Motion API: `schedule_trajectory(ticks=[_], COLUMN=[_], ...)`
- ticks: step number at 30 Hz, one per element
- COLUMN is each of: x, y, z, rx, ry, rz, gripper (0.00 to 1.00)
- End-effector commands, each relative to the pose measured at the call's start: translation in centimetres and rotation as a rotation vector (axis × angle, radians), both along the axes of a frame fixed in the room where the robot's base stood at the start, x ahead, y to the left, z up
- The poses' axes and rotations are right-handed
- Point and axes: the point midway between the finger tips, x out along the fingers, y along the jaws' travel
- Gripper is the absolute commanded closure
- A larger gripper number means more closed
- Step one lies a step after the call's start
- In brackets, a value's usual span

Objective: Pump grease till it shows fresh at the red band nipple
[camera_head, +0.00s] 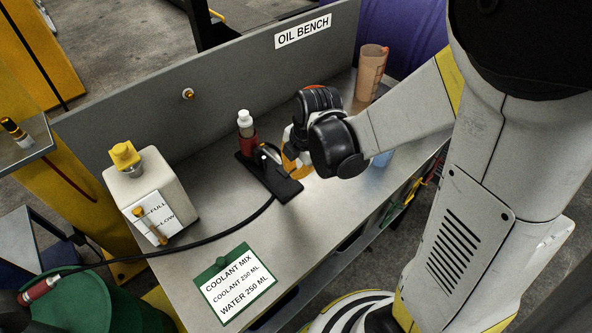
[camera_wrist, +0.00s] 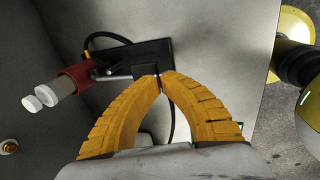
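The grease pump stands on the bench with a red body (camera_head: 247,140), a white cap (camera_head: 245,118) and a black base (camera_head: 285,190). In the wrist view the red body (camera_wrist: 78,76) is at the left, beside the black base (camera_wrist: 150,55). My gripper (camera_head: 290,165) is at the pump's lever side. Its orange fingertips (camera_wrist: 160,78) meet around a thin dark piece, apparently the pump lever. A black hose (camera_head: 215,236) runs left from the pump to a red-sleeved end (camera_head: 40,290). What that end joins is hidden, and I cannot make out a red band nipple or any grease.
A white jug with a yellow cap (camera_head: 172,195) stands left of the pump. A coolant sign (camera_head: 236,282) lies at the bench front. A brown beaker (camera_head: 371,72) stands at the back right. The OIL BENCH wall (camera_head: 240,75) closes the back. A green bin (camera_head: 120,310) is at lower left.

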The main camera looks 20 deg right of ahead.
Motion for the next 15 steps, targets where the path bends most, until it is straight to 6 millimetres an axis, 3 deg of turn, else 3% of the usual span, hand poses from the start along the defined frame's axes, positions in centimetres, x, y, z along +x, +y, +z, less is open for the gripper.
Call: schedule_trajectory(ticks=[1, 6, 15], x=[-0.4, -1.5, -2.3], y=[-0.1, -0.6, -1.0], z=[1.6, 4.7, 6.9], rx=[0.001, 0.001, 0.001], ry=[0.0, 0.0, 0.0], rz=[0.0, 0.001, 0.001], gripper=[1.0, 1.0, 1.0])
